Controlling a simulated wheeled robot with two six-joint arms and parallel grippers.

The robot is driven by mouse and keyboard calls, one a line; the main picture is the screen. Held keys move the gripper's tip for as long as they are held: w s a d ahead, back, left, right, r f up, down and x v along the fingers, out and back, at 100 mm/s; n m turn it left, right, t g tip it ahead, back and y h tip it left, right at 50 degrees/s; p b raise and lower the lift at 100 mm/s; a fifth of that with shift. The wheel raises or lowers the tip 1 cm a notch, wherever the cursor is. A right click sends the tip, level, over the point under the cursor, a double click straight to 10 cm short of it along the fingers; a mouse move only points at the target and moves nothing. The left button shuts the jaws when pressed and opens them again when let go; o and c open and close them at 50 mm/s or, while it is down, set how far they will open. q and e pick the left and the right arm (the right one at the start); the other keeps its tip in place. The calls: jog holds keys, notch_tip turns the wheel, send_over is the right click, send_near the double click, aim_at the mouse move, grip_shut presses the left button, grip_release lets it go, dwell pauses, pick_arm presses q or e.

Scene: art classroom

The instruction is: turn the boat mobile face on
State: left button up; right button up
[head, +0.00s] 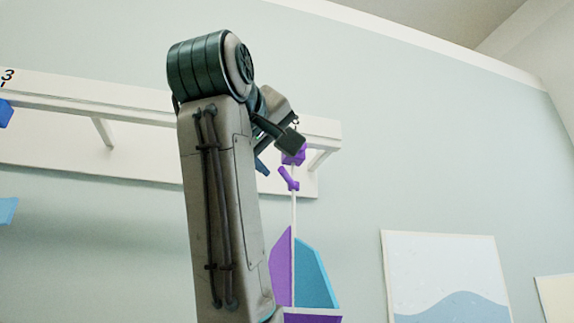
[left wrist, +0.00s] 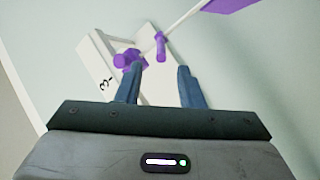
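The boat mobile shows in the head view with a purple sail (head: 281,268), a teal sail (head: 312,275) and a purple hull (head: 312,318) cut off by the lower edge. It hangs on a pale rod with a purple crosspiece (head: 288,179) below a purple hanger piece (head: 293,155) near the rail. My left gripper (head: 272,160) is up beside these purple pieces. In the left wrist view its two blue fingers (left wrist: 157,70) are apart and empty. The crosspiece (left wrist: 160,47) lies ahead of the gap, seemingly untouched. My right gripper is not in view.
A white wall rail (head: 70,100) with brackets runs behind my left arm, marked "3" at left. Blue hanging pieces (head: 6,113) show at the left edge. A wave picture (head: 445,275) hangs at right. The wall between is bare.

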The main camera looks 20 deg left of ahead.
aim_at(288, 178)
pick_arm(q)
jog(key=w+p, duration=0.5)
jog(key=w, duration=0.3)
jog(key=shift+w+a, duration=0.15)
jog(key=shift+w, duration=0.6)
jog(key=shift+f, duration=0.1)
grip_shut()
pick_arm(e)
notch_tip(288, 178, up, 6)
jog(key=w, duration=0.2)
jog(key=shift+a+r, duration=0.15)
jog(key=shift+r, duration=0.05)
